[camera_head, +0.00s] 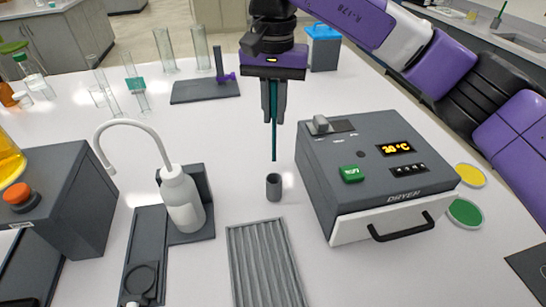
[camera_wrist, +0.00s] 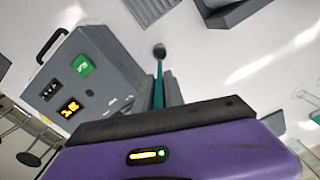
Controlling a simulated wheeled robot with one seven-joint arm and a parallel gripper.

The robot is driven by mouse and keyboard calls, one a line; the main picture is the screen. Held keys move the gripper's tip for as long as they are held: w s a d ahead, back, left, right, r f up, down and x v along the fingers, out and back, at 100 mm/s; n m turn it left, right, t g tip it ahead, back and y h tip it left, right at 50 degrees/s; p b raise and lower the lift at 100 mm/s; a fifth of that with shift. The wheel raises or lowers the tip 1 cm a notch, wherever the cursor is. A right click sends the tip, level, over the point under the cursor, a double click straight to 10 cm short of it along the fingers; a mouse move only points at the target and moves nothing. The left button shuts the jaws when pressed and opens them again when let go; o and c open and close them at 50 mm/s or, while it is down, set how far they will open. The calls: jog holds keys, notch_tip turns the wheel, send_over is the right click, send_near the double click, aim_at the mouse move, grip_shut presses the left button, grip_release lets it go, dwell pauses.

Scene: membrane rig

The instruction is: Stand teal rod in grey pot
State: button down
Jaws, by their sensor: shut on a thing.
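My gripper (camera_head: 274,112) is shut on the teal rod (camera_head: 274,142), which hangs upright, its lower end in the air. The small grey pot (camera_head: 274,188) stands on the white table almost straight below the rod in the head view, with a visible gap between them. In the wrist view the rod (camera_wrist: 159,85) runs out from between the fingers (camera_wrist: 160,92) toward the pot (camera_wrist: 159,50). There the rod's tip shows close to the pot, but the height between them cannot be told from that view.
The dryer (camera_head: 370,165) stands close to the right of the pot. A white wash bottle (camera_head: 182,200) stands on a dark stand to the left. A grey ribbed tray (camera_head: 265,265) lies in front. Glassware and a dark stand base (camera_head: 205,91) are behind.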

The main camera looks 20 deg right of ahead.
aim_at(274, 161)
notch_tip(274, 161, down, 12)
jog(key=shift+s+f+p, duration=0.1)
jog(key=shift+f+p, duration=0.1)
jog(key=shift+p, duration=0.65)
jog(key=shift+f, duration=0.1)
jog(key=c, duration=1.5)
grip_release()
jog(key=shift+o, duration=0.3)
notch_tip(274, 161, up, 12)
jog(key=shift+r+b, duration=0.15)
jog(key=shift+b, duration=0.75)
